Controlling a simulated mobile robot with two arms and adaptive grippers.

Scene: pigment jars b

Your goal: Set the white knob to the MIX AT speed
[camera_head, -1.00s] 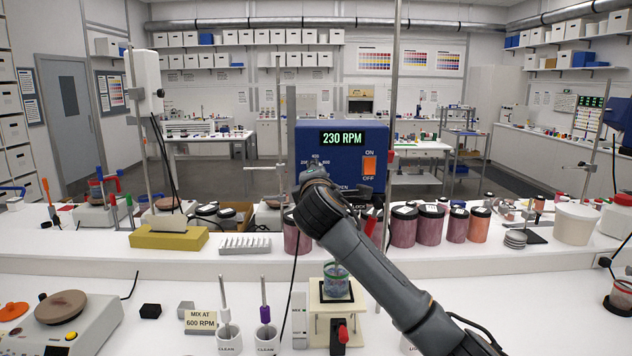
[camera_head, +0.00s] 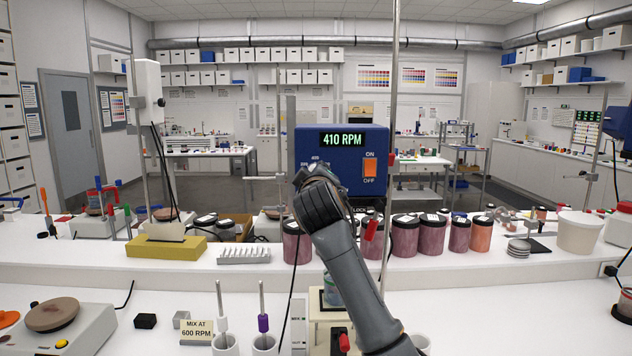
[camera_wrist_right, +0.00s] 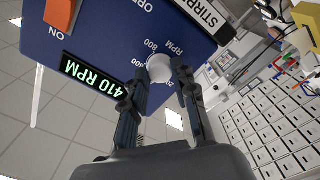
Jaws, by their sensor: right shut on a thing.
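The blue stirrer head (camera_head: 337,142) stands upright with a green display (camera_head: 342,140) reading 410 RPM. In the right wrist view the white knob (camera_wrist_right: 158,67) sits on its face among printed speed marks. My right gripper (camera_wrist_right: 161,74) has one finger on each side of the knob and is shut on it. In the head view my right wrist hides the knob. The card (camera_head: 197,330) at the lower left reads MIX AT 600 RPM. My left gripper is not in view.
An orange ON/OFF switch (camera_head: 370,168) is right of the knob area on the stirrer's face. A metal rod (camera_head: 390,120) rises beside the stirrer head. Several pigment jars (camera_head: 405,236) line the raised shelf behind. A jar below the stirrer is partly hidden by my arm.

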